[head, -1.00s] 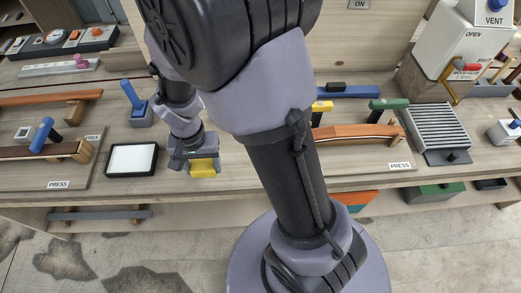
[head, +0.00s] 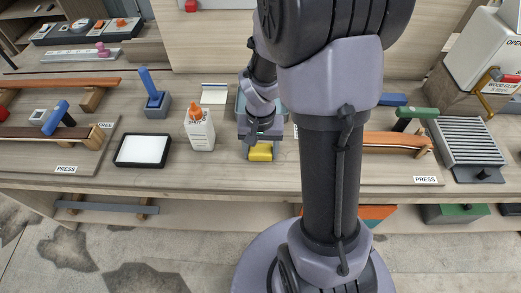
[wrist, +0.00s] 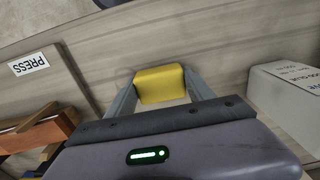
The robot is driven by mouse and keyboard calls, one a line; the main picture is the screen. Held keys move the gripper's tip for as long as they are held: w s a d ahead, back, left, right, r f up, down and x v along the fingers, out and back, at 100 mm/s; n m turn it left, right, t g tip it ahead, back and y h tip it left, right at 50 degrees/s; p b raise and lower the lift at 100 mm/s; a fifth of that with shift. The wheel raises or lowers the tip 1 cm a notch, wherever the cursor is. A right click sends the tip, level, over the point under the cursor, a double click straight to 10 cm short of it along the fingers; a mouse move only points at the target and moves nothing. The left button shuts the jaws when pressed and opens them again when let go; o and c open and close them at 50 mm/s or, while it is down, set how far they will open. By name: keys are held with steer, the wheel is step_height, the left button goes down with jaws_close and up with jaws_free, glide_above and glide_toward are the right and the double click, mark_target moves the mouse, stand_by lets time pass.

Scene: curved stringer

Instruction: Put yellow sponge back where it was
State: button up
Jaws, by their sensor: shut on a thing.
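The yellow sponge (head: 261,152) is between the fingers of my gripper (head: 260,146), low over the front part of the wooden bench (head: 225,174). In the wrist view the sponge (wrist: 160,83) sits between both fingertips of my gripper (wrist: 161,92), which are shut on it. I cannot tell whether the sponge touches the bench top. My own arm covers part of the bench to the right of the gripper.
A white glue bottle with an orange cap (head: 200,130) stands left of my gripper. A black-rimmed white pad (head: 143,150) and a blue-handled block (head: 156,103) are further left. A wooden press (head: 396,142) lies right. Bare bench lies between pad and gripper, near the front edge.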

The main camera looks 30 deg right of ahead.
mark_target(260, 150)
steer(key=o, duration=1.3)
steer(key=shift+f, duration=0.1)
step_height(260, 150, up, 12)
steer(key=p, duration=0.6)
steer(key=s+a+r+t, duration=0.2)
steer(key=s+a+r, duration=0.1)
steer(key=a+r, duration=0.1)
steer(key=s+a+r+n+t+y, duration=0.1)
steer(key=s+a+r+t, duration=0.1)
steer(key=s+a+r, duration=0.2)
steer(key=s+a+r+n+t+y, duration=0.1)
steer(key=s+a+r, duration=0.3)
steer(key=a+r, duration=0.2)
steer(key=shift+a+r+t, duration=0.25)
steer(key=shift+r+t, duration=0.15)
steer(key=shift+r, duration=0.3)
